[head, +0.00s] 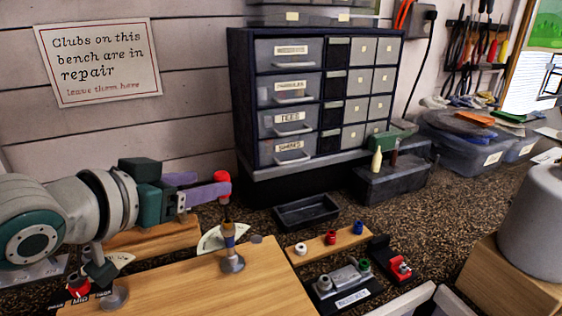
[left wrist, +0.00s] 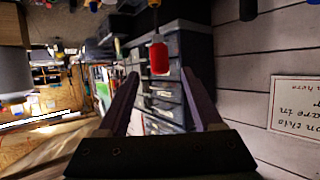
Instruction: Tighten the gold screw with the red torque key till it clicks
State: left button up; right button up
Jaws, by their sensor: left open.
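The red torque key (head: 222,178) stands upright on the wooden bench board, its red handle on top and a dark shaft below. The shaft meets a blue and gold-coloured post (head: 229,236) on a round metal base (head: 231,263). I cannot make out the gold screw separately. My left gripper (head: 212,185), with purple fingers, reaches in from the left at handle height. It is open. In the left wrist view the key's red handle (left wrist: 159,58) shows in the gap between the fingertips (left wrist: 160,74), and no grip on it shows. My right gripper is not in view.
A pale dial card (head: 212,240) stands behind the post. A red knob (head: 78,286) by a "MID" label is at the front left. A black tray (head: 306,211), a wooden strip with coloured rings (head: 346,238) and a small red device (head: 400,268) lie right. A drawer cabinet (head: 290,100) stands behind.

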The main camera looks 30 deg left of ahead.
pick_arm(q)
jog(key=shift+v, duration=2.25)
